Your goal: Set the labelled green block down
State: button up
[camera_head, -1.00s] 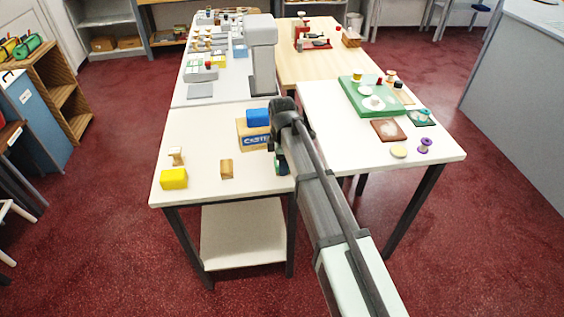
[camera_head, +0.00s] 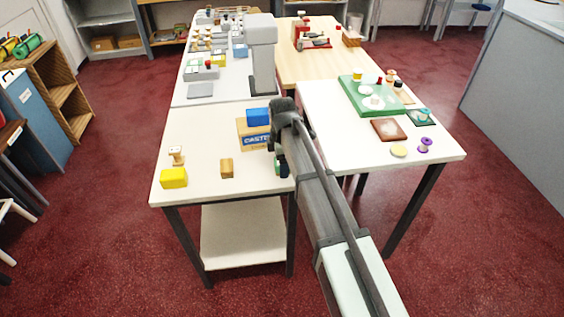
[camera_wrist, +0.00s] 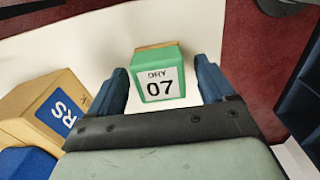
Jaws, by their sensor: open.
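The green block (camera_wrist: 159,75) carries a white label reading "DRY 07" and shows between the fingers in the wrist view. My gripper (camera_wrist: 165,85) is open, with one blue finger on each side of the block and a visible gap to each. The block appears to stand on the white table (camera_wrist: 90,50). In the head view my gripper (camera_head: 278,160) is over the right side of the near white table, and my arm mostly hides the block there.
A yellow block (camera_head: 174,178), a wooden block (camera_head: 227,168) and a small wooden spool (camera_head: 177,155) stand on the left. The table's middle is clear.

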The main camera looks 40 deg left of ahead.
notch_tip(320, 180, up, 12)
dwell(0.6)
dwell(0.5)
